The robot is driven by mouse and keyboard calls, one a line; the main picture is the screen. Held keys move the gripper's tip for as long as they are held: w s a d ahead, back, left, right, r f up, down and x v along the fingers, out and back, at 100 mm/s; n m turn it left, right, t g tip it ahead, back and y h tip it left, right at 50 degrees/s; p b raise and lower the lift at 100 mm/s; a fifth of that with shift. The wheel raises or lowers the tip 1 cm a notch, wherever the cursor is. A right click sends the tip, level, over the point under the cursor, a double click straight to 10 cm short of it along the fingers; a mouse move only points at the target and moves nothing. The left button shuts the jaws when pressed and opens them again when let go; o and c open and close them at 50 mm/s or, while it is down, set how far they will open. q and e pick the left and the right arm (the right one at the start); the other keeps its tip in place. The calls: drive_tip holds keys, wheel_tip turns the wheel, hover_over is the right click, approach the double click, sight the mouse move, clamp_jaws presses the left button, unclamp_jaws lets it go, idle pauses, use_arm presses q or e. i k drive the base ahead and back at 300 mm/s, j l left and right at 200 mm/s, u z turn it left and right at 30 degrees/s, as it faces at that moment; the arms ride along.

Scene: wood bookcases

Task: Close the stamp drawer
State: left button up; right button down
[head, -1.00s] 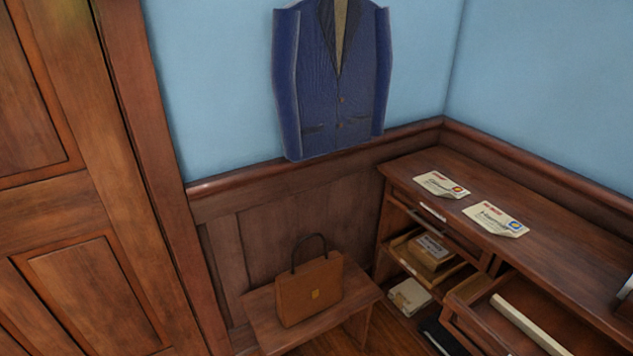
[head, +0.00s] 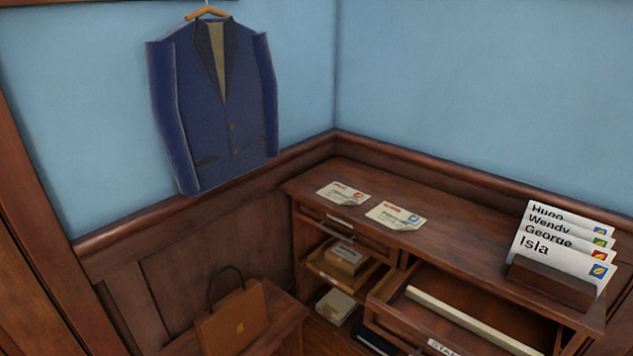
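The stamp drawer (head: 397,335) is pulled out from the right part of the wooden cabinet (head: 462,233). A pale label on its front reads "STA", cut off by the bottom edge of the head view. A long pale divider strip (head: 470,322) runs inside the drawer. Neither of my grippers shows in the head view.
Two stamped letters (head: 343,193) (head: 396,216) lie on the cabinet top, with a holder of named envelopes (head: 556,281) at right. A shallow tray with a box (head: 347,257) sits in the left shelf opening. A brown briefcase (head: 232,322) stands on a bench at lower left.

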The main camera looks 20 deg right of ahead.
sight(433, 310)
drive_tip(key=z, duration=0.5)
drive_tip(key=k+z, duration=0.15)
drive_tip(key=z, duration=0.35)
drive_tip(key=l+z, duration=0.1)
drive_tip(key=z, duration=0.4)
drive_tip(key=i+j+u, duration=0.1)
drive_tip(key=i+j, duration=0.15)
